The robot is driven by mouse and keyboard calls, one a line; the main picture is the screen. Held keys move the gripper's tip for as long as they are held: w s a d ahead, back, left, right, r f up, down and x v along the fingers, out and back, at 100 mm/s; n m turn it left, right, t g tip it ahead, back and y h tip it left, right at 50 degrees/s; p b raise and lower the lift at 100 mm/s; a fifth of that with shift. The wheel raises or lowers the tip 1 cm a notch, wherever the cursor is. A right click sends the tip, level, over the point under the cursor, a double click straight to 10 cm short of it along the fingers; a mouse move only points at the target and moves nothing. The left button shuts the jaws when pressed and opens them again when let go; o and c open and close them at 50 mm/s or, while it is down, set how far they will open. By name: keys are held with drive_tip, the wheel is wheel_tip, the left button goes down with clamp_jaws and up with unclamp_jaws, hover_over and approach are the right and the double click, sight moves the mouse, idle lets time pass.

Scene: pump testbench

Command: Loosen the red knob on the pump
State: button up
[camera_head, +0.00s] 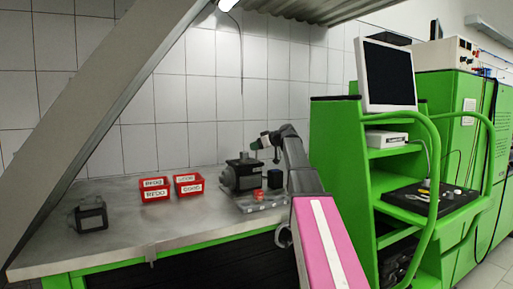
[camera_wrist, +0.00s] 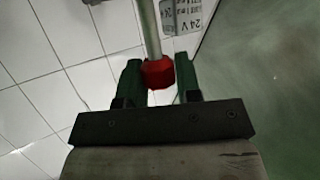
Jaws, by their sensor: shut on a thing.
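The red knob (camera_wrist: 158,73) sits at the end of a pale rod or pipe in the wrist view. My gripper (camera_wrist: 157,80) has its two dark green fingers on either side of the knob, shut on it. In the head view the dark pump (camera_head: 243,175) stands on the bench, and my gripper (camera_head: 258,143) is just above it, reached from the right by my arm. The knob is too small to make out clearly in the head view.
Two red bins with white labels (camera_head: 155,189) (camera_head: 189,185) stand left of the pump on the metal bench (camera_head: 130,225). A dark grey device (camera_head: 91,217) is at the bench's left end. A green rack with a monitor (camera_head: 388,76) stands right. A grey box marked 24 V (camera_wrist: 184,14) is beyond the knob.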

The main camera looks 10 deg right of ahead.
drive_tip(key=shift+n+g+y, duration=0.7)
drive_tip(key=shift+n+g, duration=0.5)
drive_tip(key=shift+g, duration=0.1)
drive_tip(key=o, duration=0.9)
drive_tip(key=v, duration=1.1)
drive_tip(key=shift+w+f, duration=0.1)
drive_tip(key=shift+f, duration=0.05)
